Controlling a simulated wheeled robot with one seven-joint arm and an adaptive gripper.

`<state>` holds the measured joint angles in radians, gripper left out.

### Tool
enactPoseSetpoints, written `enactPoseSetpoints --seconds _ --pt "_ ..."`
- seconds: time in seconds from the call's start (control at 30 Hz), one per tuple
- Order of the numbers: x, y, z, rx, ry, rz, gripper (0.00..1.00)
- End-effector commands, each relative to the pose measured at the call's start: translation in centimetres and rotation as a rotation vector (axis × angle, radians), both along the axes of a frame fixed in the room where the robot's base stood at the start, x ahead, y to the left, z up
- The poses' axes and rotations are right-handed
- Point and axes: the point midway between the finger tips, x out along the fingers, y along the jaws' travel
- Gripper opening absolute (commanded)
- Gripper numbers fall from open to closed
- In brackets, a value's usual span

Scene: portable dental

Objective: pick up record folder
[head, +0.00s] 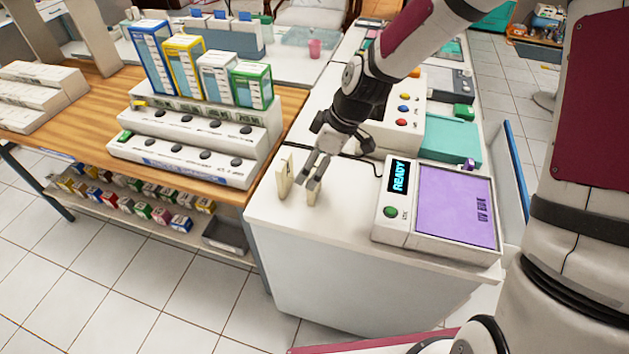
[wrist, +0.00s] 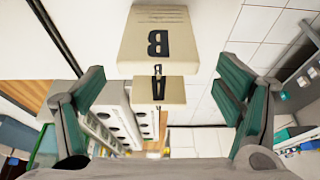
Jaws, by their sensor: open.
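Two cream upright folder-like pieces stand on the white counter in the head view: a left one (head: 284,177) and a right one (head: 312,193). In the wrist view, a piece lettered B (wrist: 155,38) is nearer and larger, and a piece lettered A (wrist: 158,91) shows beyond it; the letters look upside down. My gripper (head: 307,183) is open and empty, pointing down at the right piece and partly covering it. In the wrist view its teal-padded fingers lie wide apart, left and right of the lettered pieces. Contact cannot be told.
A device with a purple pad and READY display (head: 437,209) sits right of the pieces. A button box (head: 404,108) and teal box (head: 452,139) lie behind. A stepped rack (head: 190,140) with upright boxes stands on the wooden table (head: 88,97). The counter's front left is bare.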

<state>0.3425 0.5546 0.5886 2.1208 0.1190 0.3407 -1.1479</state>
Motion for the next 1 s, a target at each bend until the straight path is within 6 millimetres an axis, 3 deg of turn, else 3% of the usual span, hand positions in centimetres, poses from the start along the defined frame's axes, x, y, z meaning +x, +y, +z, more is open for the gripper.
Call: enactPoseSetpoints --seconds 0.37,0.67,0.7,0.9,0.93,1.0 --pt "0.5 1.0 -4.5 0.000 0.003 0.001 0.85" --pt "0.7 1.2 -5.0 0.000 0.002 -0.001 0.85" --pt "0.7 1.2 -5.0 0.000 0.002 -0.001 0.83" --pt "0.7 1.2 -5.0 0.000 0.002 -0.001 0.37" --pt "0.7 1.2 -5.0 0.000 0.002 -0.001 0.32" --pt "0.7 1.2 -5.0 -0.001 0.001 -0.001 0.32"
